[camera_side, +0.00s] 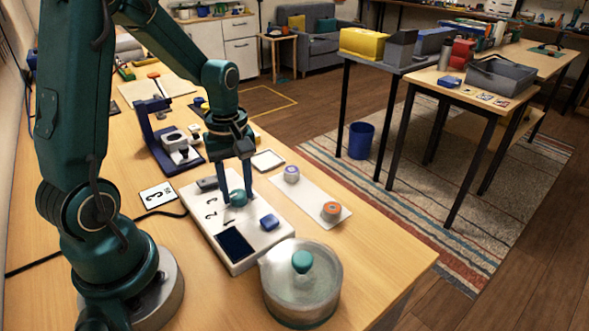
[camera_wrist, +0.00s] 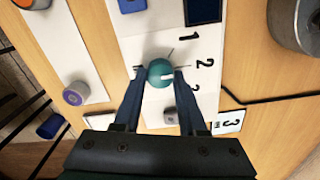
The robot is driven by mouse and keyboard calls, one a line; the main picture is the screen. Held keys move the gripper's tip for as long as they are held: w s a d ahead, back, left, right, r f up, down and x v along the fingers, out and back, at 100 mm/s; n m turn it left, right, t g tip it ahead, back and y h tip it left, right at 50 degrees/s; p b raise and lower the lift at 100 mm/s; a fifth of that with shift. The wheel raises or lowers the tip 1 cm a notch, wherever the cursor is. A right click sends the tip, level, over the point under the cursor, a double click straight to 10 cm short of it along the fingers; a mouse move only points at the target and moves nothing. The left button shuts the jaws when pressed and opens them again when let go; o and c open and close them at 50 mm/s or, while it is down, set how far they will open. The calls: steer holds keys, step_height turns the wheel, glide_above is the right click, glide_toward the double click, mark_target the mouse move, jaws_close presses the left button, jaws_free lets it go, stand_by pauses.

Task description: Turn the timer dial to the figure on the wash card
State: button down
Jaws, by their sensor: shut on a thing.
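The timer dial is a round teal knob (camera_side: 237,197) on a white panel (camera_side: 205,224) lying on the table. It also shows in the wrist view (camera_wrist: 159,73). My gripper (camera_wrist: 157,78) is shut on the dial, one finger on each side. Figures 1, 2 and apparently 3 are printed beside the dial, the last close to a finger. A small pale mark shows on the knob's side towards the figures; its exact aim is hard to tell. The wash card (camera_side: 158,195) lies flat beside the panel and appears to bear a 3; it shows in the wrist view (camera_wrist: 229,122).
The panel also carries a dark screen (camera_side: 234,245) and a blue button (camera_side: 269,222). A lidded pot (camera_side: 301,285) stands close in front. A white strip with a purple-topped (camera_side: 291,174) and an orange-topped piece (camera_side: 331,210) lies to the right. A blue stand (camera_side: 167,140) is behind.

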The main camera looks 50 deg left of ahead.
steer(key=shift+m, duration=0.3)
steer(key=m, duration=0.9)
steer(key=shift+w, duration=0.1)
stand_by(0.4)
steer(key=shift+c, duration=2.3)
jaws_free()
steer(key=shift+r, duration=0.1)
